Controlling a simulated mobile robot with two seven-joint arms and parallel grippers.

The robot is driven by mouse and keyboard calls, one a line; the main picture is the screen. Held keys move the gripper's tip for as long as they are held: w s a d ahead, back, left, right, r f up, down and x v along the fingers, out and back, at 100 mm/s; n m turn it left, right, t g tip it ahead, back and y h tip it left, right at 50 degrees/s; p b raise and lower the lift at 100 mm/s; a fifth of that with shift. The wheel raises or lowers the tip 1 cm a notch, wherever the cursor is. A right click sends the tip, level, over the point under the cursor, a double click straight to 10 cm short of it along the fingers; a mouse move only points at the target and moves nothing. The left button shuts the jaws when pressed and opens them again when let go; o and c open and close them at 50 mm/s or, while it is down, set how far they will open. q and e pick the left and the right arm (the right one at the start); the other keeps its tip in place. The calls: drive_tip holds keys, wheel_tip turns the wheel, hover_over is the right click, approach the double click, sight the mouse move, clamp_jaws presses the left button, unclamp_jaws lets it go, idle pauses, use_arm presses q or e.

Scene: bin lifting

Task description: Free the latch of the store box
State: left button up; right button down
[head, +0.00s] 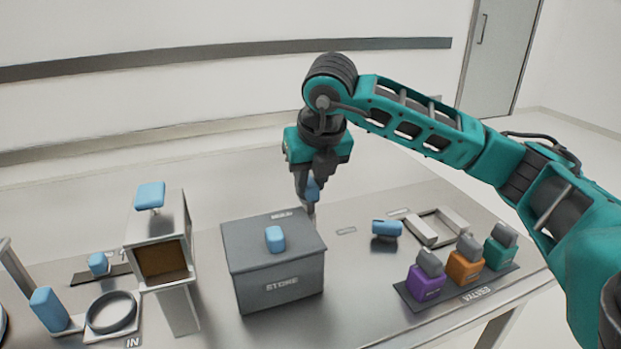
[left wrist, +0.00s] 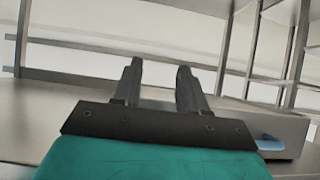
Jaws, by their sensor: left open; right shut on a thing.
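The store box (head: 280,284) is a dark grey box marked STORE in the middle of the table. Its lid is down, with a blue knob (head: 275,239) on top. My right gripper (head: 309,198) points down at the box's back right corner. It is shut on a blue piece (head: 313,188), mostly hidden between the fingers; whether this is the latch's handle I cannot tell. My left gripper (left wrist: 158,80) shows only in the left wrist view, with its fingers apart and nothing between them.
A grey stand with an open-fronted box (head: 160,228) and blue top knob is left of the store box. A dark ring (head: 112,313) lies farther left. Right are a blue cylinder (head: 387,229), a metal frame (head: 436,228), and purple (head: 427,282), orange and green blocks.

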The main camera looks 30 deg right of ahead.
drive_tip(key=shift+s+f, duration=0.1)
drive_tip(key=shift+f, duration=0.2)
drive_tip(key=c, duration=0.9)
unclamp_jaws()
drive_tip(key=shift+r, duration=0.65)
drive_tip(key=p+v, duration=0.1)
drive_tip(key=v, duration=1.1)
drive_tip(key=shift+f, duration=0.1)
